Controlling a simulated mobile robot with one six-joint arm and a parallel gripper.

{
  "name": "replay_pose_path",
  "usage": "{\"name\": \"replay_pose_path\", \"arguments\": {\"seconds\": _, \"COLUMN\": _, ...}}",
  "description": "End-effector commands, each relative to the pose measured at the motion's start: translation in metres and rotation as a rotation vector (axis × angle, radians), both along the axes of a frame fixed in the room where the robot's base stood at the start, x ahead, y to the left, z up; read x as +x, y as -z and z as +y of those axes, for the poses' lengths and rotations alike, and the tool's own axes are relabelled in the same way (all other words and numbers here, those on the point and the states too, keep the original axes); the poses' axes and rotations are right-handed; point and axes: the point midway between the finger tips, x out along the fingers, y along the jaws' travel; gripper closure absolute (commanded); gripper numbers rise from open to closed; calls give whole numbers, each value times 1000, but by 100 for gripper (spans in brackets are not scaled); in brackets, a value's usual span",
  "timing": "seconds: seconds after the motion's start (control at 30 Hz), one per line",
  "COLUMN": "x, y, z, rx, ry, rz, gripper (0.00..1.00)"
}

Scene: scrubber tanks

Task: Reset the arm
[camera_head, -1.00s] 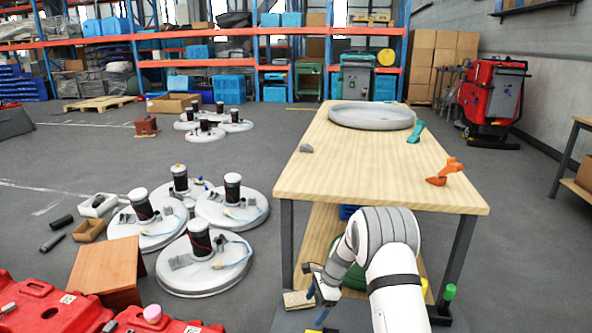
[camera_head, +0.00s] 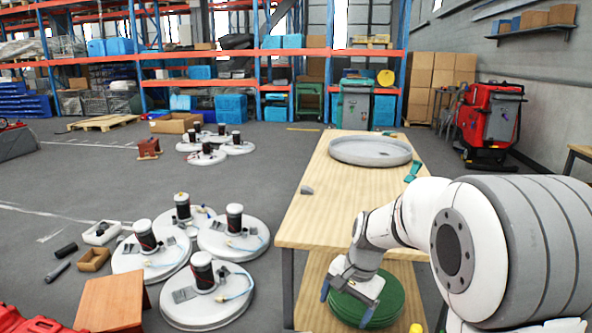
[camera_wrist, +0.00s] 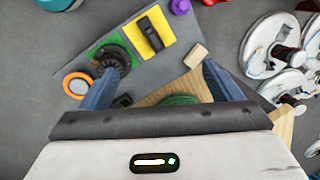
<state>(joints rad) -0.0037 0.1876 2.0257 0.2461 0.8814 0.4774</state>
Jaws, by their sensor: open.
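My gripper (camera_head: 347,302) is open and empty, pointing down in front of the wooden table's (camera_head: 327,218) near edge. It is in front of a green round pad or disc (camera_head: 390,308) on the table's lower shelf. In the wrist view, two blue fingers stand wide apart around my gripper's empty gap (camera_wrist: 160,88). Beyond them lies a grey board (camera_wrist: 178,38) with a yellow block, a green square with a black round part, and an orange ring. My arm reaches in from the right of the head view and hides the table's right side.
White round discs with black motors (camera_head: 205,285) stand on the floor to the left. Red tanks (camera_head: 40,325) are at the lower left. A red scrubber machine (camera_head: 488,120) stands at the back right.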

Motion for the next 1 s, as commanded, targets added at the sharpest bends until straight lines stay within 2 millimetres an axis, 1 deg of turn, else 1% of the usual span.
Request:
{"name": "replay_pose_path", "arguments": {"seconds": 0.03, "x": -18, "y": -36, "z": -3, "rx": -18, "ry": -47, "rz": -27, "gripper": 15}}
{"name": "replay_pose_path", "arguments": {"seconds": 0.1, "x": -42, "y": -64, "z": -9, "rx": -47, "ry": -121, "rz": -57, "gripper": 15}}
{"name": "replay_pose_path", "arguments": {"seconds": 0.17, "x": -63, "y": -86, "z": -13, "rx": -72, "ry": -184, "rz": -81, "gripper": 15}}
{"name": "replay_pose_path", "arguments": {"seconds": 0.2, "x": -77, "y": -99, "z": -16, "rx": -91, "ry": -226, "rz": -98, "gripper": 15}}
{"name": "replay_pose_path", "arguments": {"seconds": 0.27, "x": -97, "y": -119, "z": -21, "rx": -118, "ry": -287, "rz": -122, "gripper": 15}}
{"name": "replay_pose_path", "arguments": {"seconds": 0.3, "x": -111, "y": -130, "z": -24, "rx": -137, "ry": -329, "rz": -135, "gripper": 15}}
{"name": "replay_pose_path", "arguments": {"seconds": 0.4, "x": -144, "y": -154, "z": -30, "rx": -183, "ry": -425, "rz": -167, "gripper": 15}}
{"name": "replay_pose_path", "arguments": {"seconds": 0.5, "x": -170, "y": -169, "z": -36, "rx": -222, "ry": -504, "rz": -191, "gripper": 15}}
{"name": "replay_pose_path", "arguments": {"seconds": 0.63, "x": -191, "y": -177, "z": -39, "rx": -257, "ry": -573, "rz": -207, "gripper": 15}}
{"name": "replay_pose_path", "arguments": {"seconds": 0.77, "x": -200, "y": -178, "z": -41, "rx": -273, "ry": -602, "rz": -213, "gripper": 15}}
{"name": "replay_pose_path", "arguments": {"seconds": 1.0, "x": -200, "y": -177, "z": -41, "rx": -274, "ry": -605, "rz": -214, "gripper": 15}}
